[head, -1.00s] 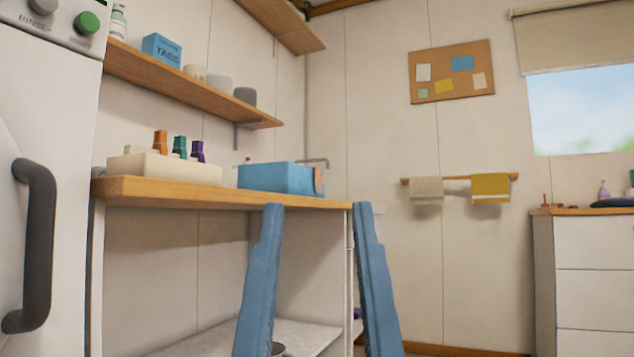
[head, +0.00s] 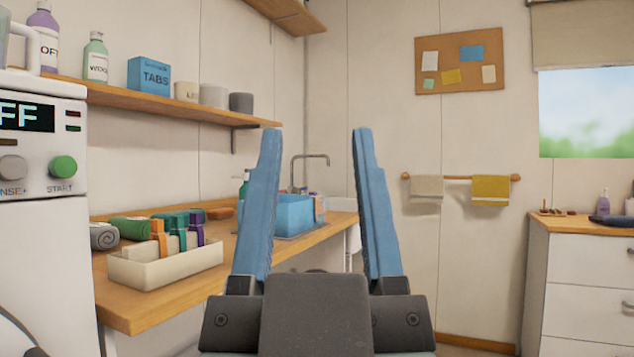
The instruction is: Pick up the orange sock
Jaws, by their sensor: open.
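A cream tray (head: 165,268) stands on the wooden counter at the left, with upright white pieces trimmed in orange, teal and purple. The orange-trimmed one (head: 158,228) is at its left end. It may be the orange sock, but its shape is too small to be sure. My gripper (head: 316,135) is in the middle of the picture, pointing up and forward. Its two blue fingers are wide apart with nothing between them. It is to the right of the tray and apart from it, and its left finger covers part of the counter.
Rolled grey and green towels (head: 130,228) lie behind the tray. A blue bin (head: 294,214) stands further back on the counter (head: 135,300), beside a tap. A machine (head: 45,150) with buttons stands at the near left. A shelf hangs above. White drawers (head: 590,260) stand at the right.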

